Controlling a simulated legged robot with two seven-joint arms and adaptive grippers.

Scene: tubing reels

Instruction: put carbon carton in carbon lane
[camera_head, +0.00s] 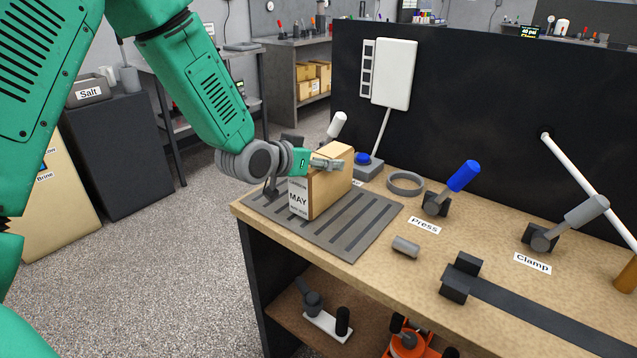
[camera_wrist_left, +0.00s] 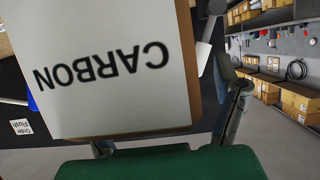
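The carbon carton (camera_head: 329,190) is a tan box with a white label reading "MAY", upright on the slatted grey mat (camera_head: 352,243) at the bench's left end. In the left wrist view its white face reading "CARBON" (camera_wrist_left: 115,75) appears upside down and fills much of the picture. My left gripper (camera_head: 298,175) is at the carton, one finger by its upper part and the other at its left side. In the wrist view a finger stands apart from the carton's right edge, so the gripper looks open; the other finger is mostly hidden. I see no lane marked carbon. My right gripper is not in view.
On the bench are a grey ring (camera_head: 405,184), a blue-handled press lever (camera_head: 452,188), a small grey cylinder (camera_head: 405,246) and a clamp lever (camera_head: 566,224). A black panel (camera_head: 480,110) rises behind. Floor is open to the left; a dark cabinet (camera_head: 122,150) stands beyond.

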